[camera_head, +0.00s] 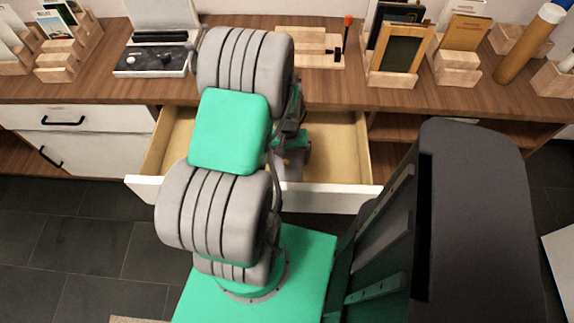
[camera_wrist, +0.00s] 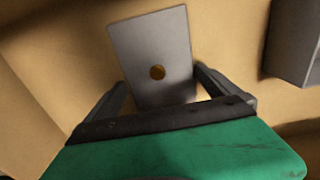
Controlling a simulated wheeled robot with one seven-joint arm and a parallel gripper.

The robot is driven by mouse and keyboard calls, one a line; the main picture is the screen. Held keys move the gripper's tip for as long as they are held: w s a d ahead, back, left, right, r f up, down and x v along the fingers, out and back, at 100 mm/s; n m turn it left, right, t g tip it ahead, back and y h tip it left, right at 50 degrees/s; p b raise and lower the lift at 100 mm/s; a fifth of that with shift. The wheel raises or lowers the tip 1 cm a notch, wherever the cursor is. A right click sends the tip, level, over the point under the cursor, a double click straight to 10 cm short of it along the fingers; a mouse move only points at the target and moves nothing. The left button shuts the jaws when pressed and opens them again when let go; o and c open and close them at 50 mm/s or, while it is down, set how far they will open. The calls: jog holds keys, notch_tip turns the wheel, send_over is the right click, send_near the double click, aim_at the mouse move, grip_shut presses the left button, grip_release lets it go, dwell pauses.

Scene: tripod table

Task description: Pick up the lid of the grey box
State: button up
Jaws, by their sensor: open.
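The lid (camera_wrist: 151,40) shows in the wrist view as a flat grey rectangular plate with a small round copper-brown knob (camera_wrist: 157,72). It is over the light wooden surface inside the drawer. My gripper (camera_wrist: 161,78) is open, with one finger on either side of the lid's near part and the knob between them. I cannot tell whether the fingers touch the lid. Its near edge meets my gripper's dark bar in the picture. A grey box-like body (camera_wrist: 297,40) stands at the right edge, partly cut off. In the head view my arm hides the lid and most of my gripper.
The open drawer (camera_head: 335,199) has a white front and pale wooden walls close around my gripper. The wooden counter (camera_head: 225,24) above it carries a grey device (camera_head: 152,61), a wooden board with tools (camera_head: 309,50), a framed board (camera_head: 397,50) and several card holders.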

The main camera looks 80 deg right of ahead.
jog(key=shift+c, duration=0.2)
jog(key=c, duration=1)
jog(key=shift+o, duration=0.2)
jog(key=shift+r, duration=0.1)
